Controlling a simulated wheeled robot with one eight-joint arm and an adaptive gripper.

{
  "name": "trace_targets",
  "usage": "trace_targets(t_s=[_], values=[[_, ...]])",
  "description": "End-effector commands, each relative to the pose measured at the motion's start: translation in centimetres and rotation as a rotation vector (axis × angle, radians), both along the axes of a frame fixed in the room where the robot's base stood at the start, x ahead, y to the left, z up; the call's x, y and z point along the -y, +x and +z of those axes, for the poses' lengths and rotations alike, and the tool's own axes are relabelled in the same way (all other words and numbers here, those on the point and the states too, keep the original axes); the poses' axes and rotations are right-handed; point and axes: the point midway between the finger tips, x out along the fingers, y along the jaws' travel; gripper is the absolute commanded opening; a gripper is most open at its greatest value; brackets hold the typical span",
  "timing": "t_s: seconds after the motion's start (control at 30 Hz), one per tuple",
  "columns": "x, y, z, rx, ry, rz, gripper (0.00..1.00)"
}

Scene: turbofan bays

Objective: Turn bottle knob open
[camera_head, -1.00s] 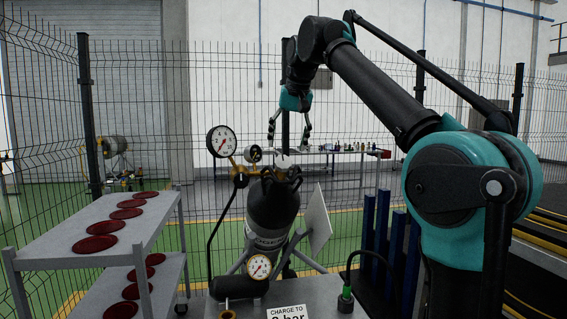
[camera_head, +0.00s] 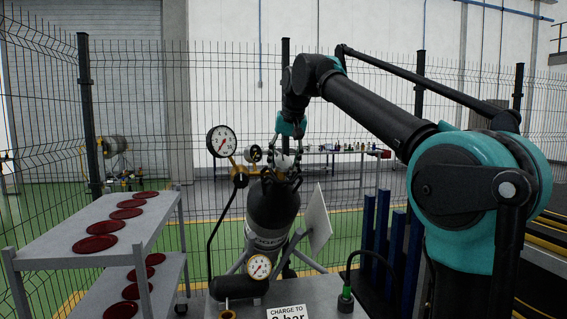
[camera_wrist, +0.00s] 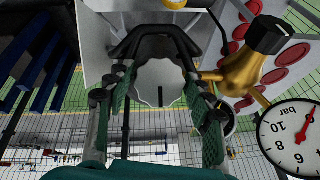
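The bottle knob (camera_wrist: 158,82) is a pale grey, scalloped disc with a dark line mark, centred in the wrist view. In the head view the knob (camera_head: 284,161) sits on top of the dark gas bottle (camera_head: 272,208). My gripper (camera_head: 288,152) has come down over it from above. In the wrist view my gripper (camera_wrist: 162,110) is open, with one green-padded finger on each side of the knob. A small gap seems to show between fingers and knob; contact is not clear. A dark guard (camera_wrist: 150,38) curves around the knob.
A brass regulator (camera_wrist: 246,67) with a black knob and a pressure gauge (camera_wrist: 292,139) stands close beside the right finger. In the head view a trolley (camera_head: 60,240) with red discs stands left, and a sign (camera_head: 288,312) is in front. Wire fence lies behind.

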Motion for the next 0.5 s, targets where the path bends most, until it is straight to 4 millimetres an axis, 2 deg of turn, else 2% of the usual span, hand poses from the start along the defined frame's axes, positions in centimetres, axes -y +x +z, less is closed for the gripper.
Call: trace_targets(t_s=[0.03, 0.23, 0.5], values=[[0.0, 0.0, 0.0, 0.0, 0.0, 0.0, 0.43], [0.0, 0.01, 0.01, 0.0, 0.0, 0.0, 0.18], [-0.04, 0.0, 0.02, 0.005, -0.018, 0.019, 0.17]])
